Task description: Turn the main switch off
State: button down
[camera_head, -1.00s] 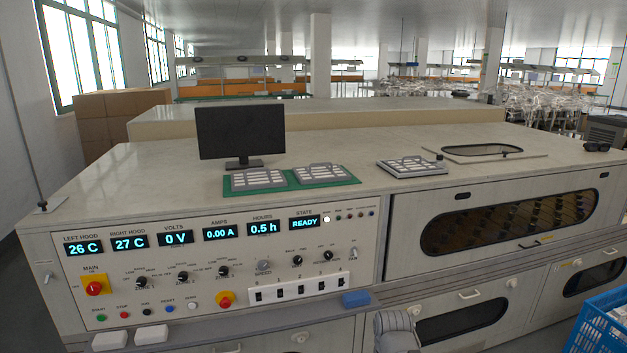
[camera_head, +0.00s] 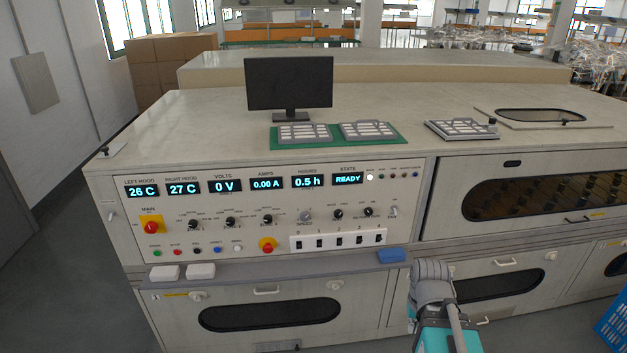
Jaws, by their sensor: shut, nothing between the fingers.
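The main switch (camera_head: 152,227) is a red rotary knob on a yellow plate, under the label MAIN. It sits at the left end of the machine's front control panel (camera_head: 215,262). I cannot tell from its small size which way the knob points. The volts display (camera_head: 222,185) reads 0 V. Part of my arm shows at the lower right, well to the right of the main switch, but my gripper is not in view.
A second red knob on yellow (camera_head: 267,245) sits lower on the panel. Two white blocks (camera_head: 201,271) and a blue block (camera_head: 391,256) lie on the ledge below. A blue crate (camera_head: 611,326) stands at the lower right. The floor at the left is clear.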

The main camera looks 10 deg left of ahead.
aim_at(151, 226)
jog(key=u, duration=1.7)
jog(key=k, duration=0.65)
jog(key=z, duration=0.25)
jog(key=i, duration=0.4)
jog(key=z, duration=0.2)
